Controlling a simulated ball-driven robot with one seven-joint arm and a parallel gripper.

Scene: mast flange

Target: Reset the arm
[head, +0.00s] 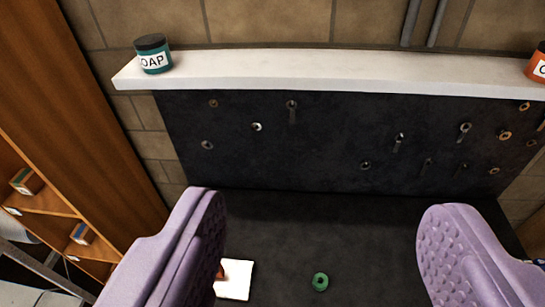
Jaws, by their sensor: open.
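My gripper (325,240) is in the lower part of the head view. Its two purple, dimpled fingers are spread wide apart with nothing between them. Past the fingers, lower down, a dark surface shows with a green ring (320,282) on it. A white square (234,279) lies to the left of the ring, with a small reddish thing on it partly hidden by the left finger. The rest of my arm is not in view.
A dark pegboard (320,140) with several pegs and rings stands ahead. Above it is a white shelf (330,72) with a teal soap jar (154,58) at left and an orange jar (538,66) at right. A wooden cabinet (80,120) with small boxes stands left.

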